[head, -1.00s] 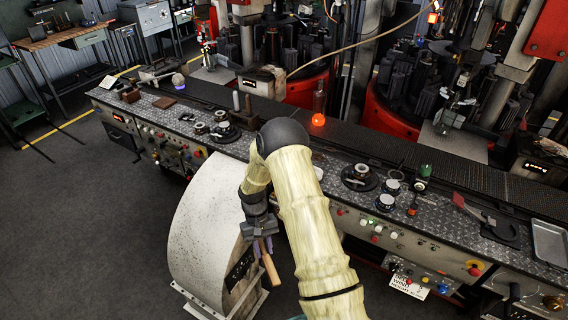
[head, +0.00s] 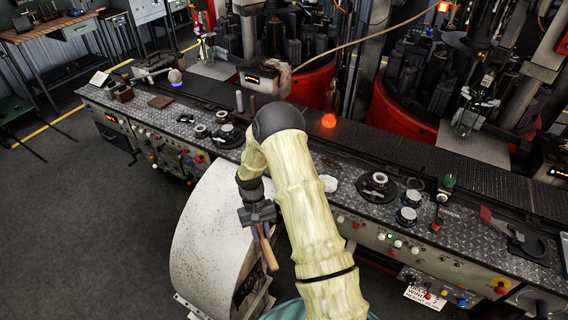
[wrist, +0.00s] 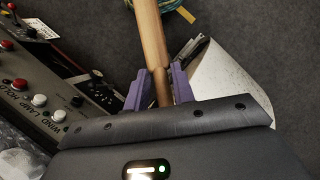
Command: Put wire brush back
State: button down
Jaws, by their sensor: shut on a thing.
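My gripper (head: 260,228) is low in the middle of the head view, in front of the bench and beside a curved white housing (head: 205,235). It is shut on a wooden handle (head: 268,252), which points down and right there. In the wrist view the purple fingers (wrist: 159,88) pinch this handle (wrist: 152,38) from both sides, and it runs up out of the picture. The handle looks like that of the wire brush. No bristles show, so I cannot confirm it.
The bench (head: 335,165) carries round mould parts (head: 376,182), a green-topped item (head: 447,182), a red-handled tool (head: 492,220) and a white cloth (head: 327,183). A control panel (head: 395,240) runs along its front. Open floor (head: 90,230) lies at the left.

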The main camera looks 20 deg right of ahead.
jog(key=shift+w, duration=0.6)
jog(key=shift+s+r, duration=0.1)
jog(key=shift+s, duration=0.35)
jog(key=shift+w+d+n, duration=0.15)
jog(key=shift+w+n, duration=0.15)
jog(key=shift+n, duration=0.1)
jog(key=w+d+r+n+t+h+b, duration=0.1)
jog(key=w+d+r+n+t, duration=0.3)
jog(key=n, duration=1)
jog(key=w+d+r+n+t+h+b, duration=0.1)
jog(key=w+d+r+n+t+b, duration=0.2)
jog(key=w+d+r+n, duration=0.7)
jog(key=w+d+n+t, duration=0.2)
jog(key=w+d+n, duration=0.1)
jog(key=n, duration=0.2)
jog(key=shift+d+h, duration=0.2)
jog(key=shift+h, duration=0.1)
